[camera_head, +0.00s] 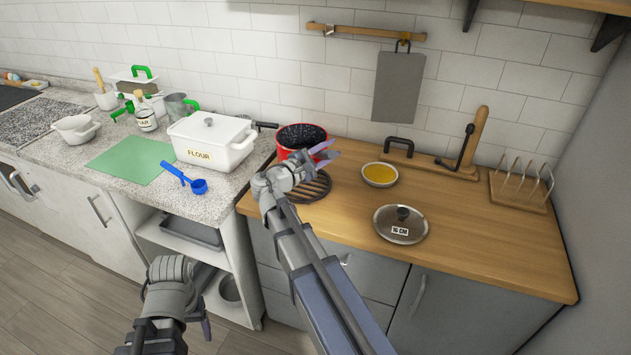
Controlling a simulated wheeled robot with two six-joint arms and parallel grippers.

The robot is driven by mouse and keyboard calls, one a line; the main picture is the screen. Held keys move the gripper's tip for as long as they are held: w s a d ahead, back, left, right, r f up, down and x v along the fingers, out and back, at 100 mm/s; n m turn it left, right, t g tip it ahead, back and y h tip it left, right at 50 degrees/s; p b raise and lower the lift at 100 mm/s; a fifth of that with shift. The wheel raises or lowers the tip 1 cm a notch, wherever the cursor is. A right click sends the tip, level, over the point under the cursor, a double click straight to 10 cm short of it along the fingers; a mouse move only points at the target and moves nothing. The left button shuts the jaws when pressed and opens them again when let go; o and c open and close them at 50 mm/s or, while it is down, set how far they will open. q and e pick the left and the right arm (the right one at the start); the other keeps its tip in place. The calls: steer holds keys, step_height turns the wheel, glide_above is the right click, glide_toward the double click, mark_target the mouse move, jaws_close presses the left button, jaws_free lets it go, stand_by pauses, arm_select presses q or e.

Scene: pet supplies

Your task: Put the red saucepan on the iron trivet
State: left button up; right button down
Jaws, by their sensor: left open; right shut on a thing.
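The red saucepan (301,136), with a dark speckled inside, is upright at the back left of the wooden counter. A dark handle (265,125) shows at its left. The black iron trivet (317,187) lies on the wood in front of it, partly hidden by my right arm. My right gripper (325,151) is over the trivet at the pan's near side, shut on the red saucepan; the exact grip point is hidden. Whether the pan's base touches the wood is hidden. My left gripper (205,322) is open and empty, low in front of the cabinets.
A glass lid (400,225) and a bowl of yellow liquid (380,175) are right of the trivet. A white flour box (212,142), blue scoop (185,178) and green mat (130,161) are on the stone counter. A wooden rack (520,190) stands at the far right. The front right wood is clear.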

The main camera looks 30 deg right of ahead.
step_height(320, 180, down, 6)
steer(key=b, duration=0.5)
steer(key=shift+r, duration=0.15)
step_height(320, 180, down, 4)
steer(key=b, duration=0.4)
steer(key=shift+r, duration=0.15)
steer(key=c, duration=0.6)
jaws_free()
